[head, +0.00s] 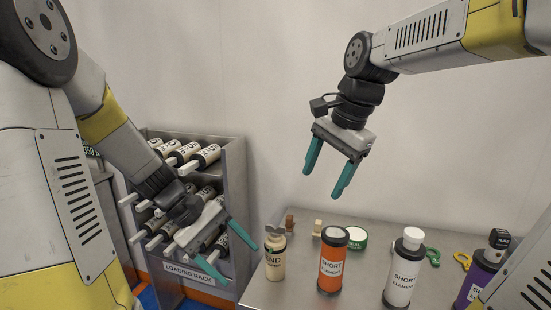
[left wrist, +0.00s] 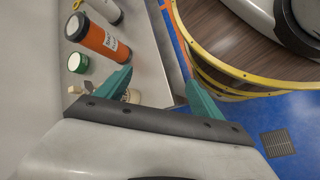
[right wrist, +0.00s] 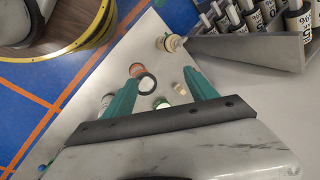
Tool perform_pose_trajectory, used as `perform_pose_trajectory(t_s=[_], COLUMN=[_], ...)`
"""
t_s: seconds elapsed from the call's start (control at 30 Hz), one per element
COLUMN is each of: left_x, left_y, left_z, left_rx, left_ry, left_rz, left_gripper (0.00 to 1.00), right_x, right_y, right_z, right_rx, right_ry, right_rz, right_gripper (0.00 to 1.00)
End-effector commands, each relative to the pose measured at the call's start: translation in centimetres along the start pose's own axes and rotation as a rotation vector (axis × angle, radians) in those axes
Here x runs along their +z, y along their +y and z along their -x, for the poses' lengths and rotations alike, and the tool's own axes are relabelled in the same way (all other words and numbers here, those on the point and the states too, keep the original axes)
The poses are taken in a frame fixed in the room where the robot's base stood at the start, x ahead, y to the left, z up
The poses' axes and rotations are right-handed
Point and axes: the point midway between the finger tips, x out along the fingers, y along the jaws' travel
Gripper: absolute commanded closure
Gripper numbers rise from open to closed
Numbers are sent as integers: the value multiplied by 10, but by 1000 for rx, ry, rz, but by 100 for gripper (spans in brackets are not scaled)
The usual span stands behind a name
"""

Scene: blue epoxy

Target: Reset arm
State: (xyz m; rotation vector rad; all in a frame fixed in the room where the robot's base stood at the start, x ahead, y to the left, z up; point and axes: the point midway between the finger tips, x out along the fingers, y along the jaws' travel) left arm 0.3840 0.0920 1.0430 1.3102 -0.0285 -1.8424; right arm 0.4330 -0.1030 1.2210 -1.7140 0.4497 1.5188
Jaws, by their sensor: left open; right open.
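My left gripper (head: 228,250) is open and empty in front of the loading rack, with its teal fingers apart. Its fingers also show in the left wrist view (left wrist: 155,85), spread over the table edge. My right gripper (head: 326,180) is open and empty, raised above the back of the metal table and pointing down. Its spread fingers also show in the right wrist view (right wrist: 160,90), with table items seen far below between and around them. Neither gripper touches an object.
The loading rack (head: 236,185) at left holds several cream cylinders. Air above the table is free.

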Motion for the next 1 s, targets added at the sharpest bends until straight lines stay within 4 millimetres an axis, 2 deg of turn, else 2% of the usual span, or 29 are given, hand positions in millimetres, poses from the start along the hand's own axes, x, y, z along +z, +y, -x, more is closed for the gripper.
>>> perform_pose_trajectory(t_s=[0.03,0.3,0.5,0.7,1.0], left_x=[10,48,70,80,81], left_y=[1,-4,-5,-5,-6], left_z=[11,68,106,125,127], left_rx=[-41,-216,-278,-297,-299], left_ry=[68,409,628,733,744], left_rz=[-88,-503,-740,-844,-854], left_gripper=[23,23,23,23,23], right_x=[2,20,33,38,39], right_y=[13,69,100,114,115], right_z=[3,2,-7,-13,-14], right_rx=[-26,-112,-113,-97,-94], right_ry=[13,139,252,310,315], right_rz=[71,510,783,917,932], right_gripper=[34,34,34,34,34])
